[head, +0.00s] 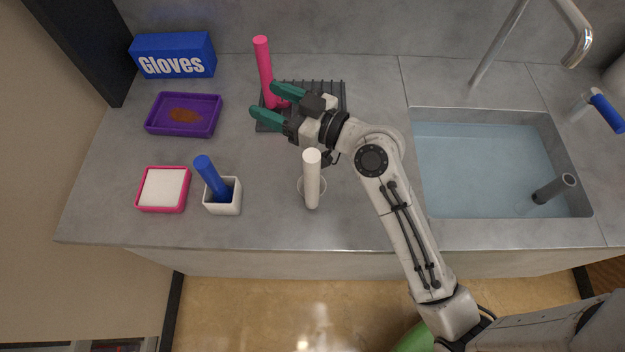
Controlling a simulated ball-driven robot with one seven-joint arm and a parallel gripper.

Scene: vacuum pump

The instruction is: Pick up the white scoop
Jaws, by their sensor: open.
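The white scoop (312,182) stands on the counter near its front edge. Its white handle points up, and a pale round rim shows around its lower part. My gripper (264,100) has green fingers spread apart with nothing held between them. It is above and to the left of the white scoop, over the dark rack by the pink-handled tool. The wrist is close to the top of the white handle in the picture; whether they touch, I cannot tell.
A pink-handled tool (264,68) stands at the dark rack (325,92). A white cup (222,203) holds a blue-handled tool (211,178). A pink-rimmed box (162,207), purple tray (208,131) and blue gloves box (174,56) are left. A water-filled sink (485,165) is right.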

